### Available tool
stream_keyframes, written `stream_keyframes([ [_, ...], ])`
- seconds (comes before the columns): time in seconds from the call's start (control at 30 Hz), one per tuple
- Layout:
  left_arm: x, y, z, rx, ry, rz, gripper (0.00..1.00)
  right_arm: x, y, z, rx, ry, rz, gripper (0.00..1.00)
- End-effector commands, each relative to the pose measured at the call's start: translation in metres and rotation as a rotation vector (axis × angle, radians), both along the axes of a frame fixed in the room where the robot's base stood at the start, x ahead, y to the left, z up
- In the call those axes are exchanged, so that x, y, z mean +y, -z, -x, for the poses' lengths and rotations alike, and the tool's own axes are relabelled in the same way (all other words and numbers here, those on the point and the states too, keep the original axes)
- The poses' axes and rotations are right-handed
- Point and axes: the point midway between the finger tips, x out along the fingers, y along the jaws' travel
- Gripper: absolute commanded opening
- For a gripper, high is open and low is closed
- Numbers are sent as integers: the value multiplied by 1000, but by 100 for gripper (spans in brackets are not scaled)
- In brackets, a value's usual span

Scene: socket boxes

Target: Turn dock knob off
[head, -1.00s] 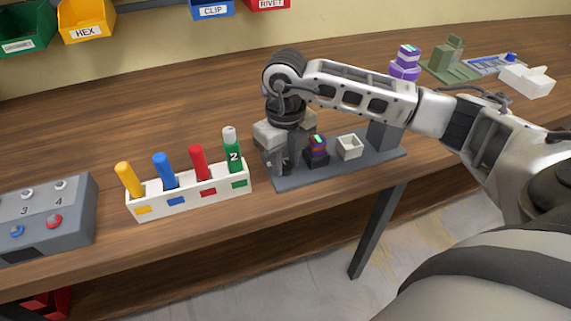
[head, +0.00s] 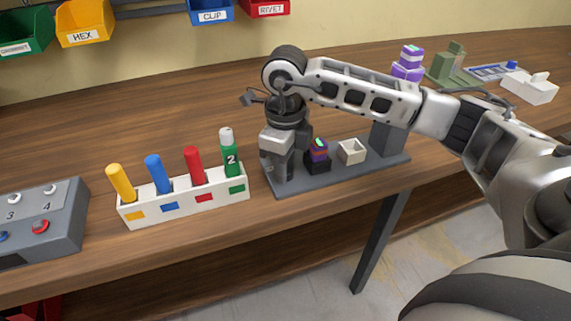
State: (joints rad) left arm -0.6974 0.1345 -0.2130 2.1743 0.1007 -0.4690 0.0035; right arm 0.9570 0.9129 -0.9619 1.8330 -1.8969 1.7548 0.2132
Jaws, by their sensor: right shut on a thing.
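The dock is a dark grey plate (head: 345,178) on the wooden bench, with an upright grey block (head: 388,138) at its right end. My right gripper (head: 280,182) points down over the left end of the dock and is shut. The dock knob is hidden by the gripper, and what lies between the fingers does not show clearly. A small black, orange and purple stack (head: 318,155) stands in a socket on the dock, just right of the gripper. My left gripper is not in view.
A white rack (head: 185,206) with yellow, blue, red and green markers stands left of the dock. A grey button box (head: 45,220) is at the far left. A small white open box (head: 351,151) sits on the dock. Purple (head: 408,66) and green (head: 447,66) pieces stand at the back right.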

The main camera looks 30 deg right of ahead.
Motion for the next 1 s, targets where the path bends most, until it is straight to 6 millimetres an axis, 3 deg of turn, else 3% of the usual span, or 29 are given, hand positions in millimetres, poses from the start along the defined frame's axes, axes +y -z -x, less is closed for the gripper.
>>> stream_keyframes([
  [0.27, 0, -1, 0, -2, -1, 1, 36, 0, -3, -2, -9, -2, -1, 5],
  [0.3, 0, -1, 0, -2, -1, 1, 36, 0, -3, -2, -9, -2, -1, 31],
  [0.37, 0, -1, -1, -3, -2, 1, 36, 0, -3, -2, -8, -1, -2, 48],
  [0.4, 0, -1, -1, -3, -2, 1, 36, 0, -2, -2, -8, -1, -1, 50],
  [0.77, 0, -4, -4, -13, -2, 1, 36, 0, -8, -1, -5, 0, 0, 50],
  [1.0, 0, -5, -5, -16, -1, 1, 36, 0, -53, -2, -11, -1, -1, 50],
])
